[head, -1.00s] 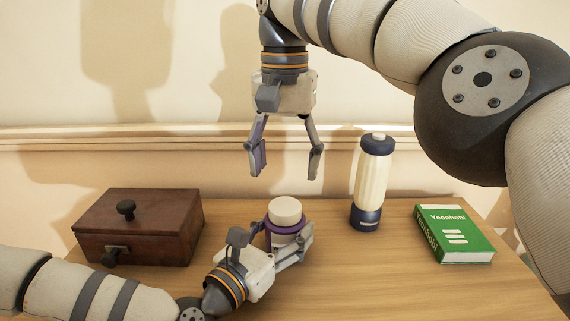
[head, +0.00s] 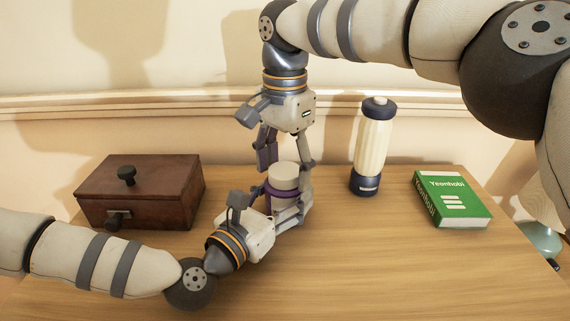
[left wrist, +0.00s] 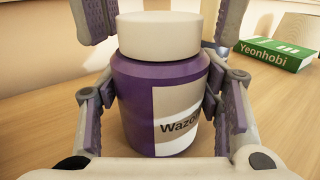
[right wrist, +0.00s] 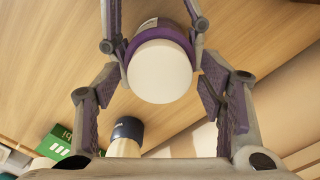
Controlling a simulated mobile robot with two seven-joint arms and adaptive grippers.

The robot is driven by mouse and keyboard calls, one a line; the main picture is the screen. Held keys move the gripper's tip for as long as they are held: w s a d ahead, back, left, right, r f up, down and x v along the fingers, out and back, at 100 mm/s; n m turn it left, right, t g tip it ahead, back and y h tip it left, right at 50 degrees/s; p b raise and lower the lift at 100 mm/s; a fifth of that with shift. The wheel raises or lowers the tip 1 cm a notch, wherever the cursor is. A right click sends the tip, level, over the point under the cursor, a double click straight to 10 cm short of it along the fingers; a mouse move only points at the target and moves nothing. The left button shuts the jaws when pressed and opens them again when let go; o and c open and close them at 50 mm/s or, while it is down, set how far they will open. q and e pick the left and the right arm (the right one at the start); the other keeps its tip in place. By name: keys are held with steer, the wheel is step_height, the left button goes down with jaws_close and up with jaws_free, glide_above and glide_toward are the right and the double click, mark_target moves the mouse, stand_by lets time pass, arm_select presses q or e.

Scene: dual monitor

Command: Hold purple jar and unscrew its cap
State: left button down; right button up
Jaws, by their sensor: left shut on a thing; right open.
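The purple jar (left wrist: 135,95) stands upright on the table, with a white and grey label. Its cream cap (head: 284,174) is on top, and also fills the middle of the right wrist view (right wrist: 160,72). My left gripper (head: 288,212) is shut around the jar's body from the front, one finger on each side. My right gripper (head: 285,160) points down from above, open, with its fingers spread on either side of the cap. In the right wrist view there are gaps between those fingers and the cap. The jar's lower part is partly hidden by the left gripper.
A brown wooden box (head: 150,195) with dark knobs sits at the left. A cream bottle with a navy lid (head: 372,145) stands right of the jar. A green book (head: 452,199) lies at the right. The front right of the table is clear.

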steer(key=c, duration=1.2)
steer(key=n, duration=0.7)
steer(key=shift+n, duration=0.3)
steer(key=n, duration=1.3)
steer(key=shift+n, duration=0.3)
steer(key=n, duration=0.3)
steer(key=shift+r, duration=0.1)
steer(key=n, duration=0.6)
